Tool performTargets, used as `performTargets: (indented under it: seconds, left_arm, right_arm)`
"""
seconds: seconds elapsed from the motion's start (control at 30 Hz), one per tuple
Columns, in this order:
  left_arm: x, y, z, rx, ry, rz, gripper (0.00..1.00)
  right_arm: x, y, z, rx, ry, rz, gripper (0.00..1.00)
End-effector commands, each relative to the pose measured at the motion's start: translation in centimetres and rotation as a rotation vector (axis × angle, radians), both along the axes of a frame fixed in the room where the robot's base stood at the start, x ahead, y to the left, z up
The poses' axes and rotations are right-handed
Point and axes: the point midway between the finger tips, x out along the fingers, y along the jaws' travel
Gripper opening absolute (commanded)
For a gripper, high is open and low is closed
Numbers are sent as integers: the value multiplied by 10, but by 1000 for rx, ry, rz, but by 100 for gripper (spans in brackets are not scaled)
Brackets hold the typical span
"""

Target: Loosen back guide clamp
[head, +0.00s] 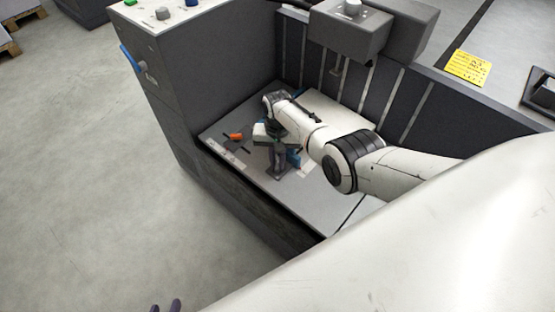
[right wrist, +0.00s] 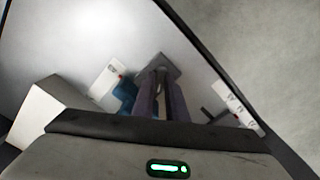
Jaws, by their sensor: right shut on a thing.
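My right gripper (right wrist: 160,80) has its purple fingers closed around a dark grey clamp-like part (right wrist: 157,62) that stands on the light plate. I cannot tell for sure whether this is the back guide clamp. In the head view my right arm reaches down into the machine bay, and a dark grey bracket (head: 278,172) shows below the wrist. A blue part (right wrist: 126,92) is beside the fingers; blue also shows in the head view (head: 293,158). Only the purple fingertips of my left gripper (head: 166,307) show at the bottom edge, too little to judge.
An orange part (head: 236,136) lies on the bay plate (head: 228,125) near its left edge. The dark bay wall (head: 300,60) stands behind, with a grey box unit (head: 345,38) above. A control housing (head: 165,60) with knobs rises at the left. Open floor (head: 80,180) is left.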

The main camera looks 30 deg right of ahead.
Motion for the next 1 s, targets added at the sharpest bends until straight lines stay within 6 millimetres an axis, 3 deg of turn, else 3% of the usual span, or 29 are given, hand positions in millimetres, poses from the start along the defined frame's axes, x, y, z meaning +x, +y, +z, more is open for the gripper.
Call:
performTargets:
  seconds: [0.33,0.9,0.93,1.0]
  left_arm:
    - [-1,2,1,4,1,-1,31]
    - [-1,3,0,6,2,-2,31]
    - [-1,3,0,6,2,-2,31]
    - [-1,3,0,7,3,-2,31]
  right_arm:
    - [0,-1,0,-1,1,149,0]
    - [0,-1,0,-1,1,180,0]
    - [0,-1,0,-1,1,180,16]
    - [0,0,0,-1,1,179,28]
